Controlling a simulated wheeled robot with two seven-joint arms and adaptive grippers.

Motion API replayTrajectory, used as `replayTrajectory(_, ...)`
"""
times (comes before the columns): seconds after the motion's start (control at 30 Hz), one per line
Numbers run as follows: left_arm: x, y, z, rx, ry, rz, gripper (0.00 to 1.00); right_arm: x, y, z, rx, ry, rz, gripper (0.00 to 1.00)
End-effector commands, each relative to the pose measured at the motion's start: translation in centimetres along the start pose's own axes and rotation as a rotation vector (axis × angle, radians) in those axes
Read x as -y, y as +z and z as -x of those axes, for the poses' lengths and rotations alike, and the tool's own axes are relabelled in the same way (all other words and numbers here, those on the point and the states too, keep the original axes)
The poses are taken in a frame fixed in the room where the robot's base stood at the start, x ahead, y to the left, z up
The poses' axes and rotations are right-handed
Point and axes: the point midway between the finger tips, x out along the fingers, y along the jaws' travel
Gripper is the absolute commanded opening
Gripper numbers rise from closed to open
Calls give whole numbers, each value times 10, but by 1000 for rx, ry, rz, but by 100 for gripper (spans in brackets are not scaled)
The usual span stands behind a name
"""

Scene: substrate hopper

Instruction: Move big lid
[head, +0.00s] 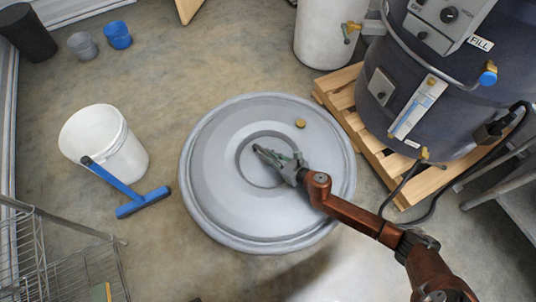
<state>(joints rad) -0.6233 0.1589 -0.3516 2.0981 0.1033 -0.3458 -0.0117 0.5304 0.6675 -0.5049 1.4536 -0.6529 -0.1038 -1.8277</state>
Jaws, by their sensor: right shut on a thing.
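The big lid (215,205) is a large round grey disc with a raised rim and a ring in its middle. It is in the centre of the head view, above or on the concrete floor; I cannot tell whether it touches the floor. A small brass-coloured fitting (300,124) sits on its upper right part. My right gripper (268,157) reaches in from the lower right and is shut at the lid's central ring, where the lid's gripped part is hidden by the fingers. My left gripper is not in view.
A dark hopper tank (455,85) stands on a wooden pallet (345,92) at the right. A white bucket (118,150) and a blue squeegee (125,190) are at the left. A wire rack (70,265) is at lower left. Open floor (190,60) lies beyond the lid.

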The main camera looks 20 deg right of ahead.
Motion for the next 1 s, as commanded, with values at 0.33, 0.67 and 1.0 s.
replayTrajectory(0.33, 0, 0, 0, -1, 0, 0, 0, 0, 3, 0, 4, 1, 1, 27)
replayTrajectory(0.67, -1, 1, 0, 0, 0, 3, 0, 0, -5, 1, -7, -1, -2, 33)
replayTrajectory(1.0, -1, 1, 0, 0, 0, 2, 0, 0, -3, 45, -4, 0, 2, 33)
